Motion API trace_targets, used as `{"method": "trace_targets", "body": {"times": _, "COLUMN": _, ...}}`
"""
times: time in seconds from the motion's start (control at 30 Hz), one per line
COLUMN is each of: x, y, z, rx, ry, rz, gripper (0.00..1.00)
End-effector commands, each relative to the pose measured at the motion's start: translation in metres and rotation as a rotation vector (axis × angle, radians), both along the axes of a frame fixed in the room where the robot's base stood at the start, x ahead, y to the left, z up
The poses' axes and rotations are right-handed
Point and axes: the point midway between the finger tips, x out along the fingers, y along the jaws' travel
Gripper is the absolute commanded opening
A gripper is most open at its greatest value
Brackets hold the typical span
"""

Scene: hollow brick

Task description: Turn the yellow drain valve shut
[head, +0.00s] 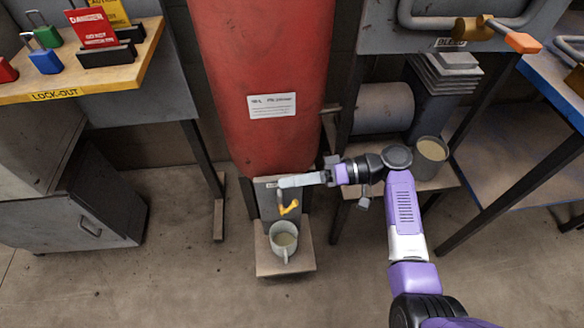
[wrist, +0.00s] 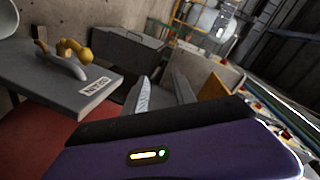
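The yellow drain valve handle (head: 289,208) is on a grey plate (head: 266,197) at the foot of the red tank (head: 262,90). In the head view the handle slants down to the left beside a short grey spout. In the wrist view the yellow handle (wrist: 78,50) shows at upper left, above a label on the plate (wrist: 95,88). My gripper (head: 284,182) is just above the handle in the head view, with no visible contact. In the wrist view its two grey fingers (wrist: 161,92) are apart with nothing seen between them.
A grey mug (head: 284,241) with pale liquid stands below the valve on a small ledge (head: 286,267). A second container (head: 430,157) of pale liquid sits on a shelf at right. A lock-out table (head: 80,75) is at left. Dark table legs flank the tank.

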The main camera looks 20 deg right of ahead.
Motion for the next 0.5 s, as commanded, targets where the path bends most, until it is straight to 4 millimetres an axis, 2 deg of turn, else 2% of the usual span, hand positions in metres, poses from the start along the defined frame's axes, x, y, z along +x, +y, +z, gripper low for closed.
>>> {"method": "trace_targets", "body": {"times": 0.03, "x": 0.000, "y": 0.000, "z": 0.010, "rx": 0.000, "ry": -0.001, "rz": 0.000, "gripper": 0.32}}
{"method": "trace_targets", "body": {"times": 0.2, "x": 0.000, "y": 0.000, "z": 0.023, "rx": 0.000, "ry": 0.000, "rz": 0.000, "gripper": 0.32}}
{"method": "trace_targets", "body": {"times": 0.5, "x": 0.000, "y": 0.001, "z": 0.026, "rx": 0.000, "ry": 0.002, "rz": 0.000, "gripper": 0.32}}
